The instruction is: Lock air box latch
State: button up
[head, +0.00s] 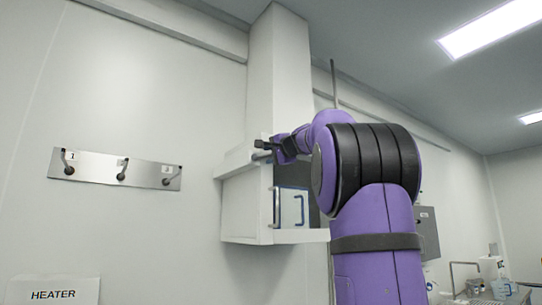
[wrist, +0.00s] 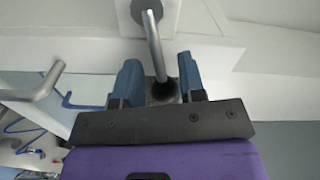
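The white air box (head: 240,207) is mounted on the wall under a tall square duct in the head view. In the wrist view, a bent metal latch lever (wrist: 153,42) comes from a white mount at the top and reaches between my fingers. My gripper (wrist: 160,78) has its two blue fingers apart, one on each side of the lever's lower end. I cannot tell whether either finger touches it. In the head view, my gripper (head: 270,148) is at the upper front of the box, where the latch is too small and covered to make out.
A metal panel (head: 100,170) with several black-knobbed levers is on the wall at left. A HEATER box (head: 53,291) stands at lower left. Another metal handle (wrist: 42,84) shows at left in the wrist view. A cluttered worktop is at lower right in the head view.

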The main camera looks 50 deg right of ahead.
grip_shut()
jog(key=shift+d+f+m, duration=0.1)
jog(key=shift+f+m, duration=0.25)
jog(key=shift+m, duration=0.45)
jog(key=shift+d+f+m, duration=0.1)
jog(key=shift+f+m, duration=0.2)
jog(key=shift+m, duration=0.5)
